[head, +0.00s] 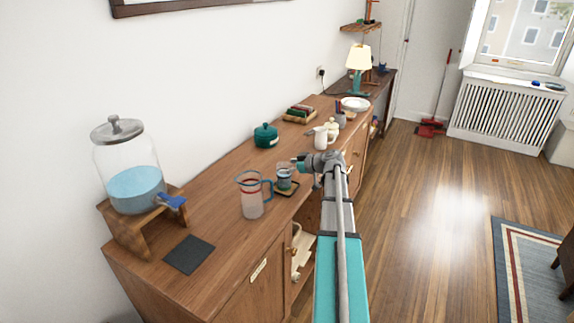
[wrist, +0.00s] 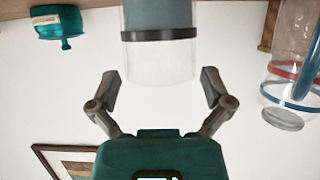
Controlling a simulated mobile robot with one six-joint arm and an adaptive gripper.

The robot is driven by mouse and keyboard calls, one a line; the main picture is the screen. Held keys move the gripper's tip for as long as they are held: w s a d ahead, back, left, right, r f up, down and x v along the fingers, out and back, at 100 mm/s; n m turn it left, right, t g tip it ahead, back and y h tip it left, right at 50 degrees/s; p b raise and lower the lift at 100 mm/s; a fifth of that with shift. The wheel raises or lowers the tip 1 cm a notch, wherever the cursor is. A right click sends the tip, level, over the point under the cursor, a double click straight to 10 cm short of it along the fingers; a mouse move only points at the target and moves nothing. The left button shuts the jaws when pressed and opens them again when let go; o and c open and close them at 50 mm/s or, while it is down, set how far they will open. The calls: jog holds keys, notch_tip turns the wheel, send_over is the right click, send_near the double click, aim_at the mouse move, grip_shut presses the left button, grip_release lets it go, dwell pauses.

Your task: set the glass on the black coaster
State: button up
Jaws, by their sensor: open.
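The glass (head: 285,182) holds blue-grey liquid and has a dark band. It stands on a small dark square with a brown edge (head: 289,193) on the wooden sideboard. The black coaster (head: 189,254) lies flat and empty nearer the front left of the sideboard top. My gripper (head: 297,166) is at the glass's far right side in the head view. In the wrist view, which is upside down, my open gripper (wrist: 160,78) has one finger on each side of the glass's clear upper part (wrist: 160,62), with visible gaps. The fingertips are partly hard to make out in the head view.
A blue-handled pitcher (head: 251,200) stands close to the glass, between it and the coaster. A large water dispenser (head: 130,180) on a wooden stand is beside the coaster. A teal lidded pot (head: 265,136) and a cream jug (head: 321,139) stand behind.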

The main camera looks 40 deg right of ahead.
jog(key=p+v, duration=0.3)
jog(key=v, duration=0.7)
jog(key=shift+s+r+p, duration=0.15)
jog(key=shift+s+p, duration=0.05)
jog(key=shift+p, duration=0.1)
jog(key=shift+d, duration=0.15)
jog(key=shift+s, duration=0.15)
